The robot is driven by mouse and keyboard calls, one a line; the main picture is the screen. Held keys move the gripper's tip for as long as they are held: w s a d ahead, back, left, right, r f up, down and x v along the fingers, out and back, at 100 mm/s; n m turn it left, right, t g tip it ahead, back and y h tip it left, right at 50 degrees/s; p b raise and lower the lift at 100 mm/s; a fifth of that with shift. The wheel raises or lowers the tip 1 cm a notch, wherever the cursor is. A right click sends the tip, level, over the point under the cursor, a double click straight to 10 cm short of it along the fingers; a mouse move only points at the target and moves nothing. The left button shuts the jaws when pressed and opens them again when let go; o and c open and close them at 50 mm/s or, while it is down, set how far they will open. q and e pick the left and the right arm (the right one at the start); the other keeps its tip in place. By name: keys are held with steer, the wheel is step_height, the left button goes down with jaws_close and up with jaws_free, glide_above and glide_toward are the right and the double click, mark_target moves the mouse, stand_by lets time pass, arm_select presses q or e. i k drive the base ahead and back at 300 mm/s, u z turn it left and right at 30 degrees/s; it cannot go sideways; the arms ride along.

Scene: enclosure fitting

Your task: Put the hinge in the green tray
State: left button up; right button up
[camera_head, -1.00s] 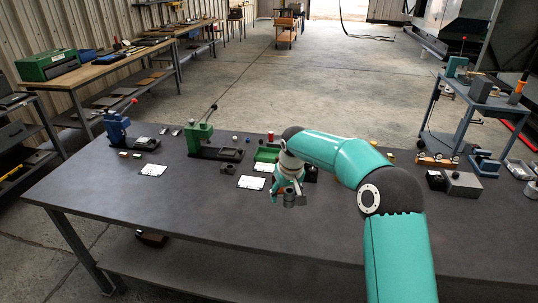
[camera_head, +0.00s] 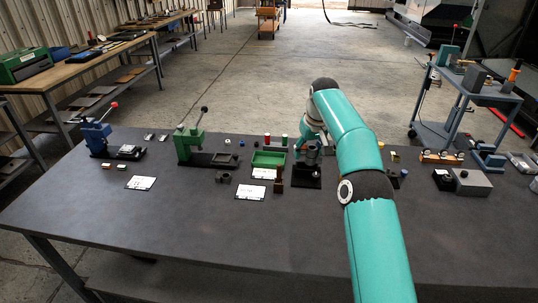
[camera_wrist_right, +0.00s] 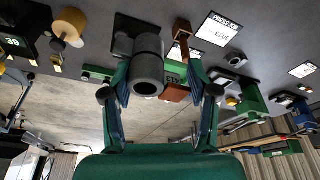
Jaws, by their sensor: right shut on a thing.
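My right gripper (camera_head: 312,148) is at the end of the teal arm, shut on a grey part with two stacked barrels, which looks like the hinge (camera_wrist_right: 148,72). In the right wrist view the hinge lies between the fingers, closer to the left one, and one barrel's open bore faces the camera. In the head view the gripper and hinge are over or just behind a black plate (camera_head: 306,178). The green tray (camera_head: 268,159) is left of the gripper on the table; its inside looks empty. My left gripper is not in view.
A brown upright piece (camera_head: 278,182) stands between the tray's white card (camera_head: 264,173) and the black plate. A green press (camera_head: 190,145) and a blue press (camera_head: 97,135) stand further left. A grey box (camera_head: 472,182) is at right. The table's front is clear.

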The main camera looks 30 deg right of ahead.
mark_target(260, 160)
steer(key=u, duration=0.05)
steer(key=i, duration=1.05)
steer(key=z, duration=0.25)
